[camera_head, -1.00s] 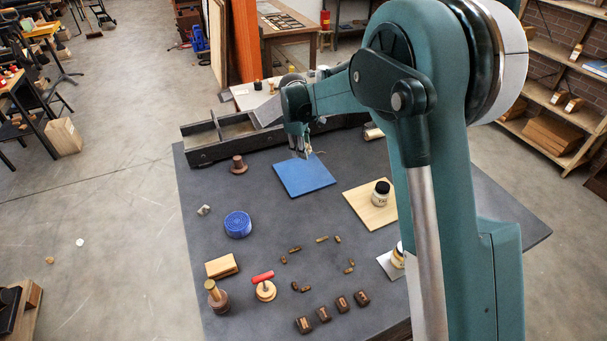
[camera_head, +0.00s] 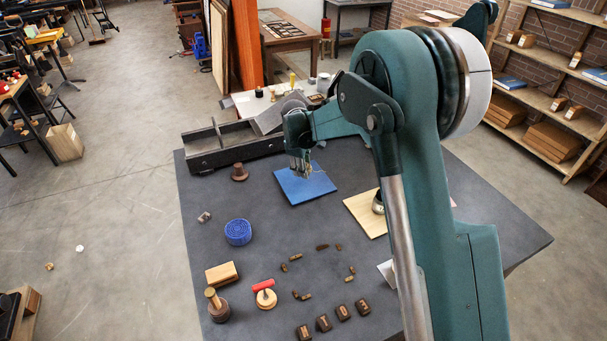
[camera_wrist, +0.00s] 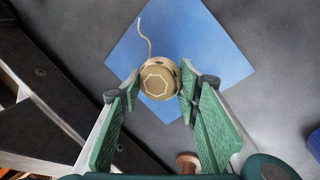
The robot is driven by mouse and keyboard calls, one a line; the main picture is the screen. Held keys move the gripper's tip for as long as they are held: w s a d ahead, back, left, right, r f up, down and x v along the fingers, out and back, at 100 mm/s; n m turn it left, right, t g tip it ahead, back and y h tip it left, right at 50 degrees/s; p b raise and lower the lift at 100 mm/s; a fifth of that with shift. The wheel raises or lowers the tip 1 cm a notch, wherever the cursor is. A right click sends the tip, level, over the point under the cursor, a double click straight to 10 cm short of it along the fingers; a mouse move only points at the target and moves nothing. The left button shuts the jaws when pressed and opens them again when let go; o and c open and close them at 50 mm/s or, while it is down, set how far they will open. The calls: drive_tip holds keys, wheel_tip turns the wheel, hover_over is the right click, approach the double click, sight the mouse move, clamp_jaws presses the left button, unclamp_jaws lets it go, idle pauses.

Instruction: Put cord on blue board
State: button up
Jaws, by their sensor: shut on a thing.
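The cord (camera_wrist: 158,80) is a tan, rounded bundle with a loose tail curving up and left in the wrist view. My gripper (camera_wrist: 158,88) is shut on it, with a green-padded finger on each side. The blue board (camera_wrist: 215,45) is a flat square under the cord in the wrist view. The cord is small there and partly hidden by the fingers. I cannot tell whether it touches the board.
A brown knob (camera_head: 239,173) stands left of the board, and a long dark tray (camera_head: 235,146) lies behind it. A wooden board (camera_head: 364,217) is to the right, partly behind my arm. Bare table surrounds the blue board.

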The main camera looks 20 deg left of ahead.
drive_tip(key=shift+f, duration=0.1)
drive_tip(key=shift+f, duration=1.75)
drive_tip(key=shift+f, duration=0.15)
drive_tip(key=o, duration=0.9)
drive_tip(key=v, duration=1.2)
drive_tip(key=shift+d+r, duration=0.1)
drive_tip(key=shift+r, duration=0.15)
